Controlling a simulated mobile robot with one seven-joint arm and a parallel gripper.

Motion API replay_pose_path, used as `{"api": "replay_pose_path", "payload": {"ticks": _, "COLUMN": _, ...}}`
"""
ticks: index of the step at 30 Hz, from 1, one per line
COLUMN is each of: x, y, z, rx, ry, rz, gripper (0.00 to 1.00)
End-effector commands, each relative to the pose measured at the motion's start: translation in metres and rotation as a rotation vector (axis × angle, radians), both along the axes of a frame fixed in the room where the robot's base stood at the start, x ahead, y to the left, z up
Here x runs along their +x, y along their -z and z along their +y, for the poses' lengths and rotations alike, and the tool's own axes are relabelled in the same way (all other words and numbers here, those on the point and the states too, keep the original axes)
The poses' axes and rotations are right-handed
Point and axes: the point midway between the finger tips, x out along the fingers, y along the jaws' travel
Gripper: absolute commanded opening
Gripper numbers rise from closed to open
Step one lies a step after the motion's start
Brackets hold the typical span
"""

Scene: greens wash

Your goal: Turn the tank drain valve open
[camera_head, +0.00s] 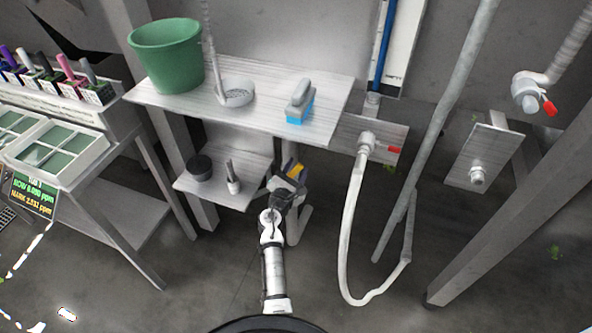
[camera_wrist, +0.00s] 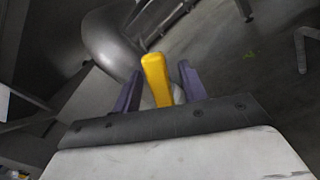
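The yellow valve lever (camera_wrist: 156,80) stands upright between the two dark fingers of my gripper (camera_wrist: 158,88) in the wrist view. A gap shows on each side of it, so my gripper is open around the lever and not closed on it. A thick grey pipe (camera_wrist: 108,38) curves behind the lever. In the head view the yellow lever (camera_head: 295,171) shows just above my gripper (camera_head: 289,181), below the front edge of the shelf. The valve body is mostly hidden by my gripper.
A metal shelf (camera_head: 325,88) above holds a green bucket (camera_head: 168,58), a shower head (camera_head: 238,94) and a blue-bristled brush (camera_head: 299,104). A lower shelf (camera_head: 215,188) is left of my gripper. A white hose (camera_head: 346,230) hangs right from a red-handled tap (camera_head: 367,142). Another red-handled valve (camera_head: 530,92) is far right.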

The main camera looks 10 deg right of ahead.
Motion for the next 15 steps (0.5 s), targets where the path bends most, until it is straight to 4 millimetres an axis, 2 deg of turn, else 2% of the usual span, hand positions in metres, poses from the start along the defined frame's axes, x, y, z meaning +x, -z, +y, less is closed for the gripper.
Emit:
{"api": "replay_pose_path", "payload": {"ticks": 8, "x": -0.002, "y": 0.001, "z": 0.002, "rx": 0.0, "ry": -0.001, "rz": 0.002, "gripper": 0.42}}
{"api": "replay_pose_path", "payload": {"ticks": 11, "x": -0.009, "y": 0.003, "z": 0.007, "rx": 0.001, "ry": -0.001, "rz": 0.003, "gripper": 0.42}}
{"api": "replay_pose_path", "payload": {"ticks": 15, "x": -0.029, "y": 0.004, "z": 0.02, "rx": 0.002, "ry": -0.003, "rz": 0.002, "gripper": 0.42}}
